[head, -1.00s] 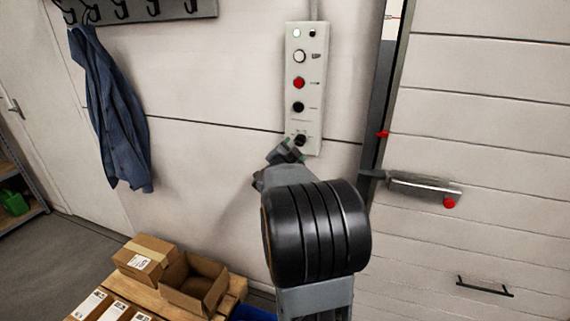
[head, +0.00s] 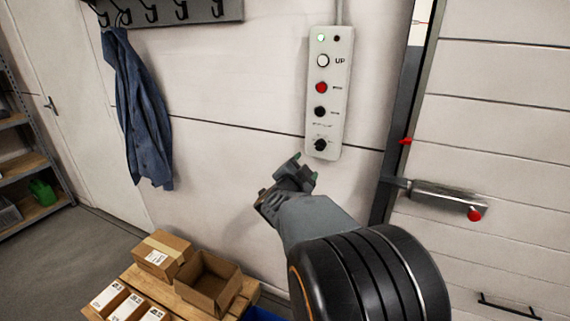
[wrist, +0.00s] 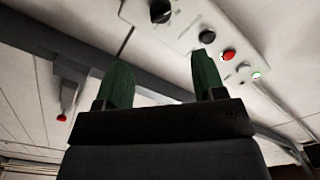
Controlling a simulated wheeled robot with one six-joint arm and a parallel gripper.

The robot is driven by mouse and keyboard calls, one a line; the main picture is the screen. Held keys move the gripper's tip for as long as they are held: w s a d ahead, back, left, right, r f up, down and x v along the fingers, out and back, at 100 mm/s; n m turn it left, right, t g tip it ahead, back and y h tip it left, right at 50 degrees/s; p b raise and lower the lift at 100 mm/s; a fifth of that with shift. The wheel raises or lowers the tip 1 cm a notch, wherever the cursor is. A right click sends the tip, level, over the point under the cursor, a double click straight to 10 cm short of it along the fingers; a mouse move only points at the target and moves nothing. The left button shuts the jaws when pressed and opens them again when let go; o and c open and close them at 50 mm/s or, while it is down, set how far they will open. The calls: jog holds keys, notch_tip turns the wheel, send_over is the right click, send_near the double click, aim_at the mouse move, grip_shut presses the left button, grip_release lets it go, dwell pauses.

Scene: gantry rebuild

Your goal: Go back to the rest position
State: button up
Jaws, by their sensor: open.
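My gripper (head: 306,167) is open and empty. In the head view it is below and a little left of the control panel's lower end, apart from the panel. The grey control panel (head: 328,98) is on the wall, with a white UP button, a red button, a black button and a black rotary knob (head: 320,145) at the bottom. In the wrist view the two green fingers (wrist: 162,85) stand apart with nothing between them. The panel (wrist: 190,22) shows beyond them, with the knob at the upper left.
A door bolt (head: 445,198) with a red end sticks out at the right. Open and closed cardboard boxes (head: 208,283) sit on a wooden pallet (head: 238,304) below. A blue jacket (head: 142,110) hangs at the left. The wall between jacket and panel is bare.

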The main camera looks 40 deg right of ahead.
jog(key=w+a+f+n+t+y+p, duration=0.1)
jog(key=w+a+f+n+y, duration=0.1)
jog(key=a+f+n+y, duration=0.4)
jog(key=w+a+f+n+t+y, duration=0.1)
jog(key=a+f+n+y, duration=0.2)
jog(key=a+n+y, duration=0.4)
jog(key=s+a+r+n+g+y+p, duration=0.1)
jog(key=s+a+n+g+y+p, duration=0.2)
jog(key=s+a, duration=1.1)
jog(key=n+g+p, duration=0.1)
jog(key=n+g, duration=0.2)
jog(key=n, duration=0.2)
jog(key=shift+a+r+g+p, duration=0.3)
jog(key=shift+r+p, duration=0.05)
jog(key=shift+a+n, duration=0.2)
jog(key=shift+n, duration=0.1)
jog(key=shift+c, duration=0.3)
